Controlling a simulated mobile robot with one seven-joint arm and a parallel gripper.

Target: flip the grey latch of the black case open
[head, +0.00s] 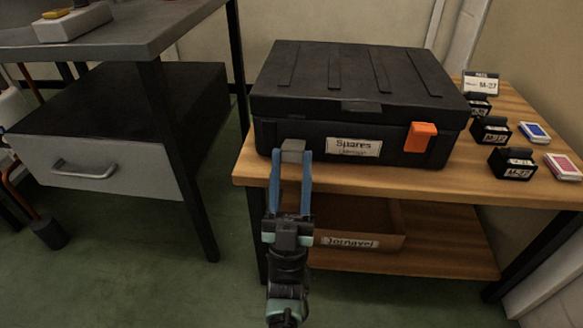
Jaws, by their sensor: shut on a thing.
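The black case (320,133) sits closed on the wooden table, with a "Spares" label on its front. The grey latch (292,150) is on the left of the case front, between the tips of my gripper (291,160). My gripper reaches up from below with blue fingers and is shut on the grey latch. The fingertips cover the sides of the latch. An orange latch (420,137) is on the right of the case front, apart from my gripper.
Small black boxes (512,163) and card packs (563,167) stand right of the case on the wooden table (450,183). A labelled bin (370,240) is on the shelf below. A grey workbench with a drawer (95,168) stands at left.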

